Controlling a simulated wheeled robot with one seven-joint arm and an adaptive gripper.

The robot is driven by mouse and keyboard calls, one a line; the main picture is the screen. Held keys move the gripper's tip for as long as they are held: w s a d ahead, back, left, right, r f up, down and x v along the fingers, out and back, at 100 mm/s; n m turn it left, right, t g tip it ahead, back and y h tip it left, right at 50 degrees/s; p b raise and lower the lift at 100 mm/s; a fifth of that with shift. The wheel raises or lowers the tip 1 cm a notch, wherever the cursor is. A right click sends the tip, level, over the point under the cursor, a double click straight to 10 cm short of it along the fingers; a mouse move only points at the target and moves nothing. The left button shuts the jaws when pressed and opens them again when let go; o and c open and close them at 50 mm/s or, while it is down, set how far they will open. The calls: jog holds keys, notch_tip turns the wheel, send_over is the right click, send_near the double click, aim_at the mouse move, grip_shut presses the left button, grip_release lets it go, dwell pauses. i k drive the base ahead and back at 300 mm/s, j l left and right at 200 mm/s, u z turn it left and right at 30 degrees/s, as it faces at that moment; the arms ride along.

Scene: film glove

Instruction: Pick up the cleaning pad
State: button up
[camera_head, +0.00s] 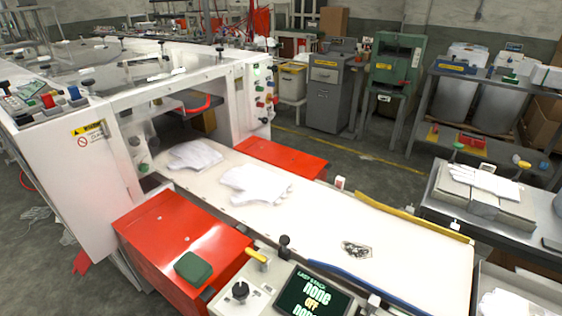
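A dark green block-like pad (193,268), which looks like the cleaning pad, lies on the red cover (172,236) at the lower left. It sits near the cover's front right corner, beside the control panel. Nothing touches it from above. My gripper does not show in the head camera view.
A control panel (262,284) with a joystick, knobs and a screen stands right of the pad. A white conveyor (320,221) carries white gloves (254,184) and a small metallic object (356,250). A white machine (92,190) rises behind the red cover.

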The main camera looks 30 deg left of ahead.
aim_at(191, 267)
jog(key=j+u, duration=0.1)
jog(key=u, duration=0.8)
jog(key=l+u, duration=0.15)
jog(key=u, duration=0.6)
